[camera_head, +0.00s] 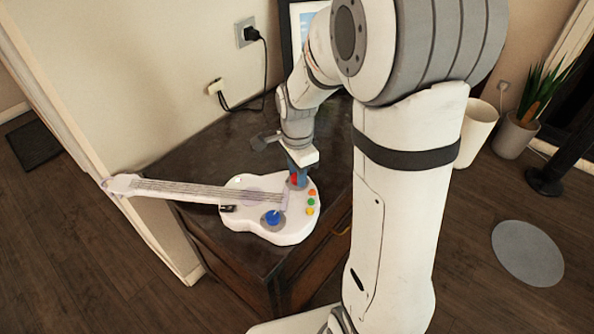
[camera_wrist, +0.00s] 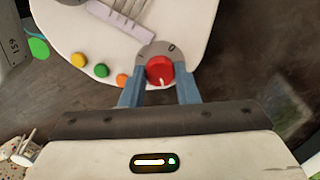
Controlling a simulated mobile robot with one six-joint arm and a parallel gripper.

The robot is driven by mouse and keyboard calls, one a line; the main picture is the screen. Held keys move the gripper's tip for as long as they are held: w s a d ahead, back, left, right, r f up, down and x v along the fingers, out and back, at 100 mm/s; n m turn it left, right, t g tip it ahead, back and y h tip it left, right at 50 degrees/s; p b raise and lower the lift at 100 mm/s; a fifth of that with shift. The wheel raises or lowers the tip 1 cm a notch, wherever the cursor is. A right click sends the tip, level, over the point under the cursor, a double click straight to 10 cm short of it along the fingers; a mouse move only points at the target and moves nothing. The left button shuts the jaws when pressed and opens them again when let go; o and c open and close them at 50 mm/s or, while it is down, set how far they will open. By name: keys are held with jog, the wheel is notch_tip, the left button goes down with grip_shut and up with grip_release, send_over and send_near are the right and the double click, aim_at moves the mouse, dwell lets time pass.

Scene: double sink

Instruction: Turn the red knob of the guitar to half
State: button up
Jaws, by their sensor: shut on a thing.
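The white toy guitar (camera_head: 286,228) lies flat on the dark cabinet top, its neck pointing left in the head view. Its red knob (camera_wrist: 159,70) sits on a grey round dial (camera_wrist: 153,48) near the guitar's edge. My gripper (camera_wrist: 160,88) has its two blue fingers on either side of the red knob and is shut on it. In the head view my gripper (camera_head: 299,172) comes down from above onto the knob, which is mostly hidden there. The dial marks are too small to read surely.
A blue knob (camera_head: 272,217) and several coloured buttons (camera_head: 311,201) are on the guitar body. The dark cabinet (camera_head: 225,150) stands against the wall. A picture frame (camera_head: 298,30) stands behind my arm. A socket with a black cable (camera_head: 250,34) is on the wall.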

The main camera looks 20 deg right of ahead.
dwell(0.4)
jog(key=o, duration=1)
notch_tip(320, 180, up, 8)
jog(key=shift+f+p, duration=0.25)
jog(key=shift+p, duration=0.2)
jog(key=shift+r, duration=0.15)
